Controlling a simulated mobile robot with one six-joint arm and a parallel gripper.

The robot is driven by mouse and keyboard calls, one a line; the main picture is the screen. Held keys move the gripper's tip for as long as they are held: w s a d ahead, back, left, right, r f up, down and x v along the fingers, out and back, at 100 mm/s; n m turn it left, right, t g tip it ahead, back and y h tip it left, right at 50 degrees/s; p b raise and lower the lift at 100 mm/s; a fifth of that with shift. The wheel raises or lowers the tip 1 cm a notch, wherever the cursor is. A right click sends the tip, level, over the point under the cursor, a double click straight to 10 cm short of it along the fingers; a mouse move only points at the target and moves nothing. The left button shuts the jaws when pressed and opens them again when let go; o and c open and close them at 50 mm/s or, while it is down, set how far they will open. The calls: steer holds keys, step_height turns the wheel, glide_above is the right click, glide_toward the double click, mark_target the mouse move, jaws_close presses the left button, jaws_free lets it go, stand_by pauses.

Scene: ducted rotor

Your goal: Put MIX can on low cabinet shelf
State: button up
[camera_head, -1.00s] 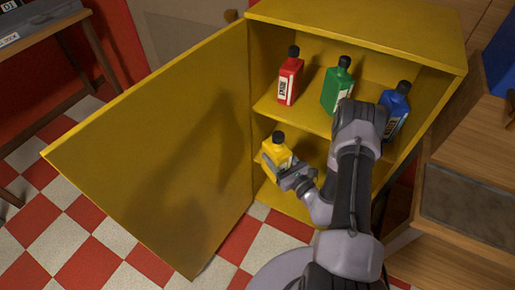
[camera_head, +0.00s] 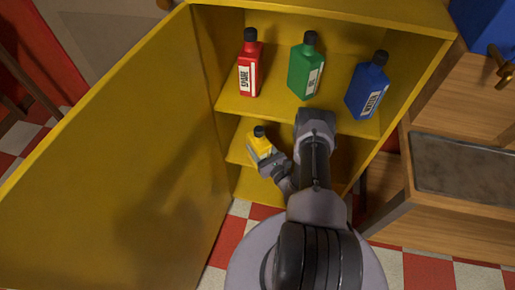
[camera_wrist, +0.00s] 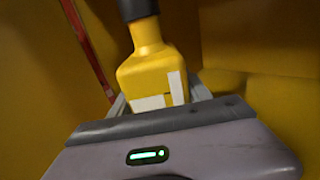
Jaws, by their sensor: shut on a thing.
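The yellow can (camera_head: 259,144) with a black cap is inside the yellow cabinet (camera_head: 121,140), at the lower level below the shelf with the other cans. My gripper (camera_head: 270,162) is shut on its body. In the wrist view the yellow can (camera_wrist: 150,72) stands between the fingers, its white label partly covered by the gripper (camera_wrist: 160,105). I cannot read the label. The can looks slightly tilted in the head view. Its base is hidden, so I cannot tell whether it touches the low shelf (camera_head: 240,155).
On the upper shelf (camera_head: 285,112) stand a red can (camera_head: 249,66), a green can (camera_head: 304,68) and a blue can (camera_head: 368,88). The open cabinet door is at the left. A wooden counter (camera_head: 465,175) stands at the right. The low shelf is largely free around the yellow can.

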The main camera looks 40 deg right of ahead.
steer(key=w+d+f+b, duration=0.1)
steer(key=w+d+b, duration=0.2)
steer(key=w+d, duration=0.5)
steer(key=shift+w+d+f, duration=0.25)
steer(key=shift+d+f, duration=0.1)
steer(key=shift+d, duration=0.65)
steer(key=shift+f, duration=0.6)
steer(key=o, duration=2)
steer(key=shift+s, duration=0.15)
steer(key=s+p, duration=0.4)
steer(key=s, duration=0.5)
steer(key=shift+s+a+r, duration=0.2)
steer(key=shift+s+a, duration=0.15)
steer(key=shift+a, duration=0.1)
steer(key=shift+s, duration=0.1)
